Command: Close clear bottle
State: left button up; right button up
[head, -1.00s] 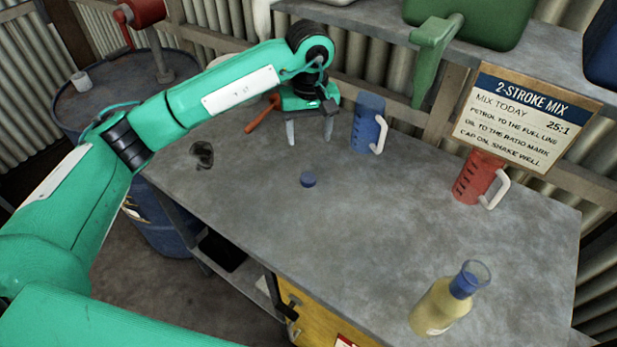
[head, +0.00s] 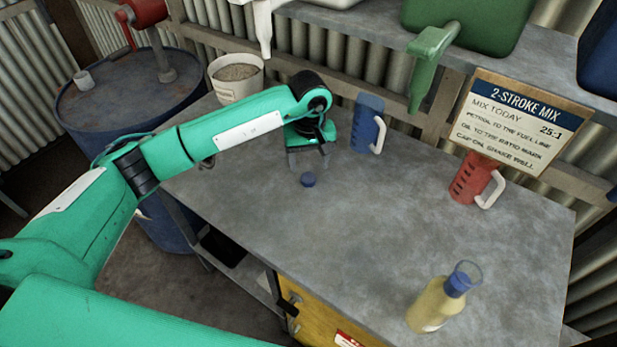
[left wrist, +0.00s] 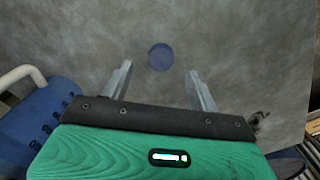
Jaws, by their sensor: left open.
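The clear bottle (head: 436,303) stands upright near the front right of the bench, with yellowish liquid inside and a blue band at its neck; its top looks open. A small round blue cap (head: 308,180) lies on the bench top. In the left wrist view the cap (left wrist: 161,57) shows just beyond and between the fingertips. My left gripper (head: 309,168) is open and empty, pointing down just behind the cap, apart from it. It also shows in the left wrist view (left wrist: 160,80). My right gripper is not in view.
A blue jug (head: 366,125) stands behind the gripper, and a red jug (head: 470,178) stands at the back right below a sign (head: 515,120). A white bucket (head: 238,82) is at the back left. The middle of the bench (head: 370,220) is clear.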

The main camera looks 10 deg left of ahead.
aim_at(308, 177)
pick_arm(q)
jog(key=shift+f+p, duration=0.3)
notch_tip(308, 177, down, 3)
jog(key=shift+a+f+p, duration=0.15)
jog(key=shift+p, duration=0.7)
jog(key=shift+f, duration=0.6)
jog(key=shift+w, duration=0.1)
jog(key=shift+c, duration=0.2)
jog(key=c, duration=1)
